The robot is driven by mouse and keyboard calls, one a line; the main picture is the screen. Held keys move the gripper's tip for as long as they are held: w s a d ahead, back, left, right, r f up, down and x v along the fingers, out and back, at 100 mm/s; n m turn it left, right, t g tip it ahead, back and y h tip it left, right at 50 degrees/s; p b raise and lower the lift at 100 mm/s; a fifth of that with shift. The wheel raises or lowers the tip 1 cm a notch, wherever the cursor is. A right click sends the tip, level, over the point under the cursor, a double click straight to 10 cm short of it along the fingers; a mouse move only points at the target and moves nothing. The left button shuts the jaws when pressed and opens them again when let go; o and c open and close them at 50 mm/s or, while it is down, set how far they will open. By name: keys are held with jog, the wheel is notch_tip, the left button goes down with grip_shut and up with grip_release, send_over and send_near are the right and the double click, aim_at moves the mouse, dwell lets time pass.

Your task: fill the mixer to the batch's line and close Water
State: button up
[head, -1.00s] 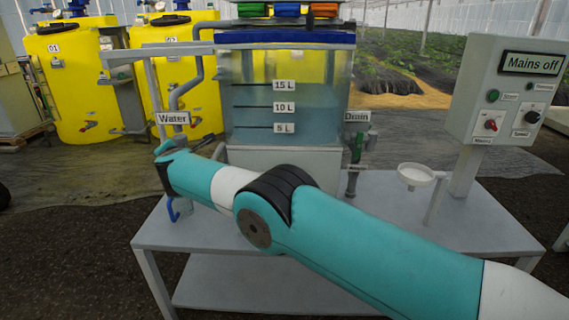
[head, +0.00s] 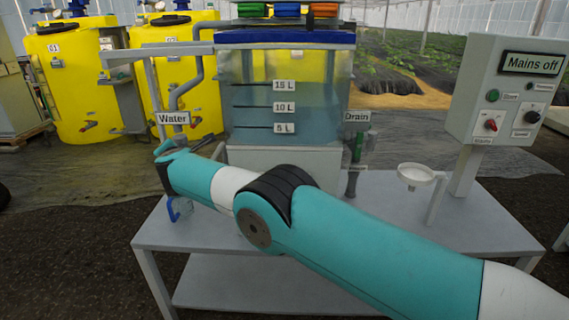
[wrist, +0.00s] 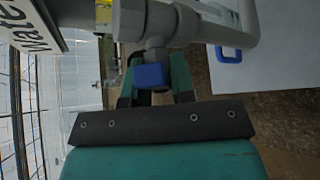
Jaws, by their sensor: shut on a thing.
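The mixer (head: 290,125) is a clear tank with black lines labelled 5 L, 10 L and 15 L. The bluish liquid in it appears to reach about the 15 L line (head: 252,85); its exact surface is hard to tell. The Water label (head: 173,118) hangs on the grey pipe left of the tank. In the wrist view the blue Water valve handle (wrist: 150,76) sits under a grey pipe fitting, between the fingers of my gripper (wrist: 156,90), which is shut on it.
A Drain label (head: 357,117) and a green-handled valve (head: 358,148) are right of the tank. A white funnel (head: 415,175) and a control box (head: 505,95) reading "Mains off" stand further right. A blue loop (head: 178,209) is at the table's left. Yellow tanks (head: 75,85) stand behind.

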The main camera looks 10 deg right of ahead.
dwell(0.5)
jog(key=f+m+t+y+b, duration=0.1)
jog(key=m+b, duration=0.1)
jog(key=b, duration=0.2)
jog(key=shift+f, duration=0.1)
jog(key=m+t+y+b, duration=0.1)
jog(key=m+b, duration=0.1)
jog(key=b, duration=0.3)
jog(key=shift+t, duration=0.4)
jog(key=shift+r+m+t+y+b, duration=0.35)
jog(key=shift+m+b, duration=0.45)
jog(key=shift+b, duration=0.35)
jog(key=shift+r, duration=0.2)
jog(key=o, duration=0.9)
